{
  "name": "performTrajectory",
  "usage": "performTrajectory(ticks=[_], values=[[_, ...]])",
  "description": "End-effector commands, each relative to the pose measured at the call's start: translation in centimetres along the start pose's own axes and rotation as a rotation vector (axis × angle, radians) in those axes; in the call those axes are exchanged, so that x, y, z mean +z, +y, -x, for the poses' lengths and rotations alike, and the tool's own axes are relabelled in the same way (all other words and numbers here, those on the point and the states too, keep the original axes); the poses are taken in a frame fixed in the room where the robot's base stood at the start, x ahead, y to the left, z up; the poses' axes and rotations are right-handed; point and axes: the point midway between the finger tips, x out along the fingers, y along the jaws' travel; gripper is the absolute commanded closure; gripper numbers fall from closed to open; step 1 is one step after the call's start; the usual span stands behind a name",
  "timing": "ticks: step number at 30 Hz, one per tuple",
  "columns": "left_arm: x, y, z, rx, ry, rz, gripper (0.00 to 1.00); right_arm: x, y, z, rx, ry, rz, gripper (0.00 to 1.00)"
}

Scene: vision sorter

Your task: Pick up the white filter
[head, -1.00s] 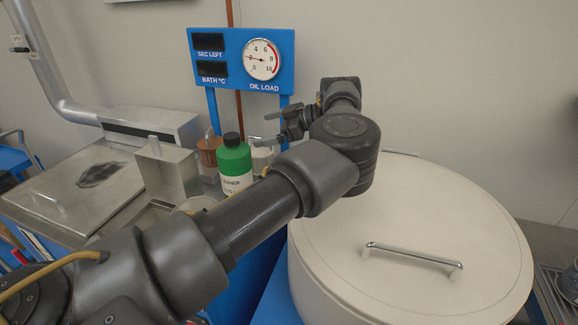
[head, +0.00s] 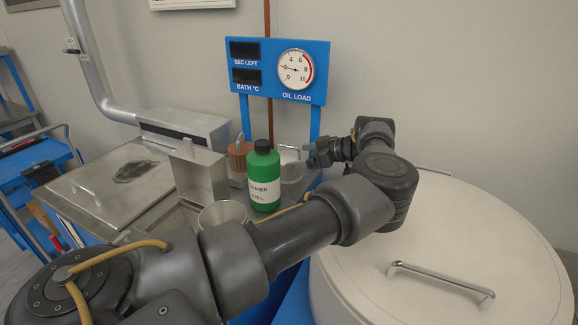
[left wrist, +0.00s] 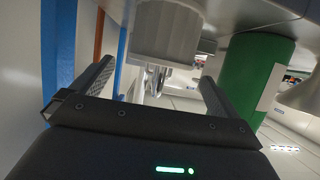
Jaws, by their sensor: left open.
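The white filter (head: 291,170) is a small pale cylinder, partly hidden behind the green bottle and my gripper in the head view. In the left wrist view the white filter (left wrist: 168,32) is a ribbed white cylinder with a metal part at its end. My left gripper (head: 296,153) is open beside the filter's top in the head view. In the left wrist view the fingers of my left gripper (left wrist: 155,88) are spread wide, with the filter appearing between and beyond them. I cannot tell whether they touch it. My right gripper is not in view.
A green bottle (head: 264,180) stands close to the filter, and also shows in the left wrist view (left wrist: 252,65). A copper-brown container (head: 239,160), a metal box (head: 201,178) and a metal cup (head: 222,214) are nearby. A large white lidded drum (head: 440,240) stands right; a blue gauge panel (head: 265,87) rises behind.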

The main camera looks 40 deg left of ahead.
Motion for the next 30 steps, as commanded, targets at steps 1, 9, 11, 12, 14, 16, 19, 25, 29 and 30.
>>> performTrajectory(ticks=[1,9,11,12,14,16,19,25,29,30], values=[[-0.1,0.0,-0.4,-0.003,0.001,0.0,0.0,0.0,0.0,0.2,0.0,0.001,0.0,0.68],[-0.2,-0.1,-4.3,-0.004,0.001,0.0,0.0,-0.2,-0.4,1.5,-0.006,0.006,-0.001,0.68],[-0.2,-0.1,-4.8,-0.004,0.001,0.001,0.0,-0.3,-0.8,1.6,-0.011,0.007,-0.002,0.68],[-0.1,-0.1,-5.1,-0.003,0.002,0.001,0.0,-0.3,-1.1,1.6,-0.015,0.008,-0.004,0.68],[-0.1,0.0,-5.3,-0.001,0.002,0.001,0.0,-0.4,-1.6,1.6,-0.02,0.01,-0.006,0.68],[0.0,0.0,-5.4,-0.001,0.001,0.001,0.0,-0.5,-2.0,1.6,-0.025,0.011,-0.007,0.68],[0.0,0.0,-5.3,-0.001,0.001,0.001,0.0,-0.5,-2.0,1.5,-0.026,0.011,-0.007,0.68],[0.0,0.0,-5.3,-0.001,0.001,0.001,0.21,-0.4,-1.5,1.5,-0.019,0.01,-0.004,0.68],[0.0,0.0,-5.3,-0.001,0.001,0.001,0.38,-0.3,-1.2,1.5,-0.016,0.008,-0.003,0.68],[0.0,0.0,-5.3,-0.001,0.001,0.001,0.43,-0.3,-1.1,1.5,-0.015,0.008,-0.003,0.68]])
